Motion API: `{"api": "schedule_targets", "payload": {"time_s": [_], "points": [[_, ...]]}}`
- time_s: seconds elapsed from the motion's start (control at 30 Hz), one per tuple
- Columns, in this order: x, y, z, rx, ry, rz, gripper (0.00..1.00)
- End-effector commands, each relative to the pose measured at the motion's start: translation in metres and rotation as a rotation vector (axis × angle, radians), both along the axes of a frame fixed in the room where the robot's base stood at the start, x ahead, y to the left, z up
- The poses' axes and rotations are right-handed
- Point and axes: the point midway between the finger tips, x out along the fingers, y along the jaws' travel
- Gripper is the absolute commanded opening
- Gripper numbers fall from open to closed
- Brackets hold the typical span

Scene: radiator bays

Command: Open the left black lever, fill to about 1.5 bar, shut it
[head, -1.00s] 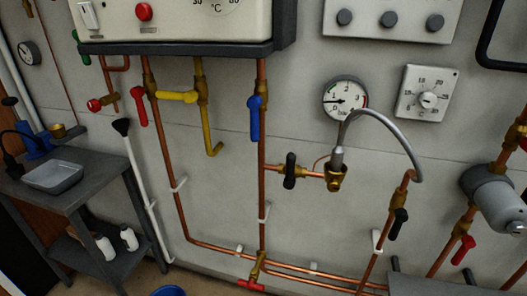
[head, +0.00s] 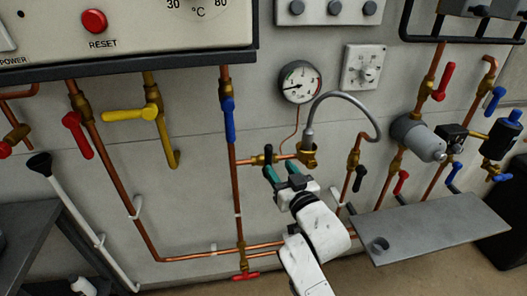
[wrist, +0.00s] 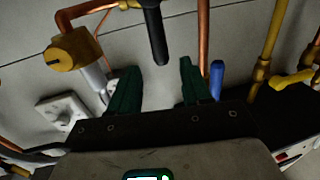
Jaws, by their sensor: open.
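The left black lever (head: 268,154) sits on the short brass-and-copper branch right of the blue-handled pipe. It hangs crosswise to this branch, and in the wrist view the lever (wrist: 155,35) shows just beyond my fingertips. My gripper (head: 280,170) is open, its green fingers just below the lever and apart from it. In the wrist view my gripper (wrist: 158,75) has nothing between its fingers. The pressure gauge (head: 300,82) is above right of the lever; its needle points left, near the low figures. A second black lever (head: 360,178) is on the pipe below the grey hose's right end.
A grey flexible hose (head: 345,98) arches beside the gauge. A blue lever (head: 229,118) hangs close left of the black lever. A grey shelf (head: 440,228) juts out at lower right. A grey cylinder (head: 418,138) and several red levers are farther right.

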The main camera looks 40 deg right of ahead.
Motion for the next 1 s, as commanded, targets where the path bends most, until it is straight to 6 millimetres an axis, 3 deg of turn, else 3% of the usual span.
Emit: {"api": "schedule_targets", "payload": {"time_s": [0.2, 0.43, 0.9, 1.0], "points": [[0.039, -0.017, 0.002, -0.002, 0.0, 0.0, 0.48], [0.069, -0.029, 0.001, -0.001, 0.0, 0.001, 0.48], [0.08, -0.033, 0.0, 0.0, 0.001, 0.0, 0.48], [0.079, -0.033, 0.0, 0.0, 0.001, 0.0, 0.38]]}}
